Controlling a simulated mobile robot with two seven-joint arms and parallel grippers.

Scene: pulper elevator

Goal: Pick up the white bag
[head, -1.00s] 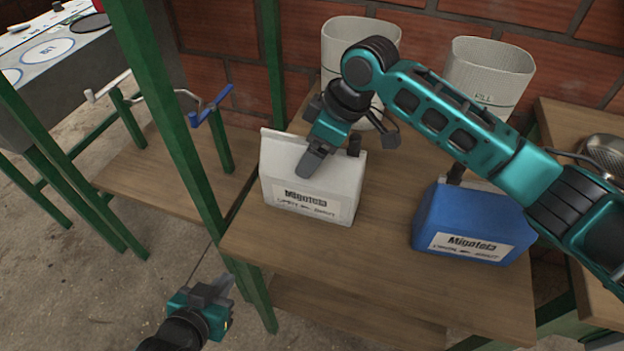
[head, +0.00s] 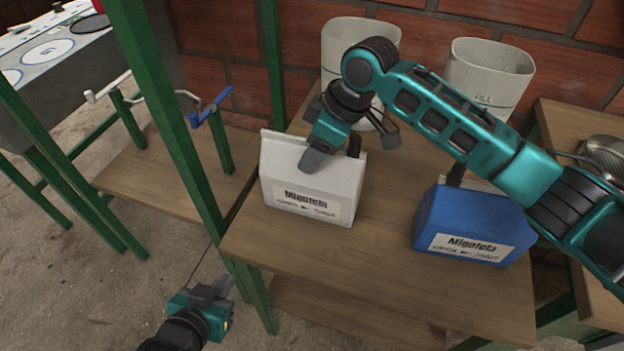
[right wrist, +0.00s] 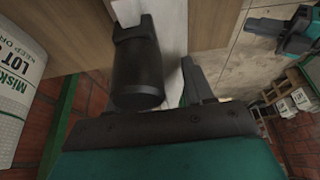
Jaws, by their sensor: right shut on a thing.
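The white bag (head: 315,192) stands upright on the wooden table, its label facing front. My right gripper (head: 322,150) comes down over its top from behind, one finger in front of the bag's face. It is shut on the upper part of the bag. In the right wrist view the bag's pale top (right wrist: 172,40) runs between the fingers. My left gripper (head: 222,290) is empty, low over the floor left of the table. Its fingers are too small to judge their gap.
A blue bag (head: 440,220) stands on the table (head: 370,285) to the right. Two pale bins (head: 490,72) stand at the back by the brick wall. A green post (head: 180,140) rises left of the white bag. The table's front middle is clear.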

